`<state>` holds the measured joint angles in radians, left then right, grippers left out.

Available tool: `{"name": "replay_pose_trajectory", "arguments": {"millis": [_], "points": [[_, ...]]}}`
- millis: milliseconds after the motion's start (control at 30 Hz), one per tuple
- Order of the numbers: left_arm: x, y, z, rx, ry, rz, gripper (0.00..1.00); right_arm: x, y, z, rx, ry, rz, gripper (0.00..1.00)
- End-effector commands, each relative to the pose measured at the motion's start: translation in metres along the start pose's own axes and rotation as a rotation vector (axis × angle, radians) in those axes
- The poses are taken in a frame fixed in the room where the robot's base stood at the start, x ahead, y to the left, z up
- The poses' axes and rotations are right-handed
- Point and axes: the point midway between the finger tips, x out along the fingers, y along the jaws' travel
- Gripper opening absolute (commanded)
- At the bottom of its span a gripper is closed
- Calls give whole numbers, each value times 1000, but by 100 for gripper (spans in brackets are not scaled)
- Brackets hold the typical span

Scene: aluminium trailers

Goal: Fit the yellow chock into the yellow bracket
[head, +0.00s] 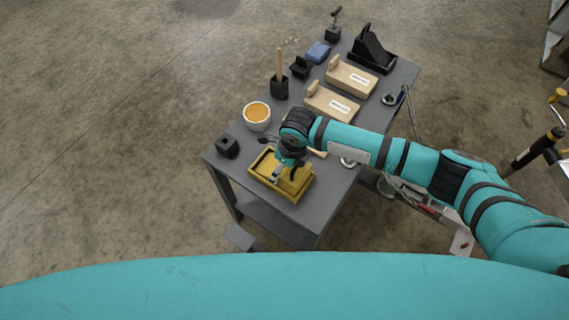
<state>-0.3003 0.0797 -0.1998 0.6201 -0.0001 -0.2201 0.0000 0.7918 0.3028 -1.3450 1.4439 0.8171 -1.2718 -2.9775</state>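The yellow bracket (262,179) is a shallow tray-like holder near the front left end of the grey table. The yellow chock (300,182) shows at the bracket's right part, partly hidden by my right gripper (284,175). Whether the chock is seated flat or held slightly above the bracket cannot be told. My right gripper reaches in from the right and points down over the bracket, with its fingers at the chock. Whether the fingers are closed on it is not clear. My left gripper is not in view.
The grey table (235,165) also carries a bowl of orange contents (257,115), a small black block (227,147), a black holder with a wooden handle (279,88), two labelled wooden blocks (351,77) (330,102), a blue item (318,52) and a black chock in a black bracket (371,50).

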Motion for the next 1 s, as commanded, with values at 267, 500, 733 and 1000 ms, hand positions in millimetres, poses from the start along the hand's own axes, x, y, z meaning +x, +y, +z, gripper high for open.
{"name": "replay_pose_trajectory", "arguments": {"millis": [267,500,733,1000], "points": [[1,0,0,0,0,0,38,1,0,1,0,-2,0,100],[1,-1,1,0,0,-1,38,1,0,-1,0,1,0,100],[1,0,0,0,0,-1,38,-28,-1,0,-2,-3,-2,100],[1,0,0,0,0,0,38,-86,-1,1,-2,-5,-2,100]]}}
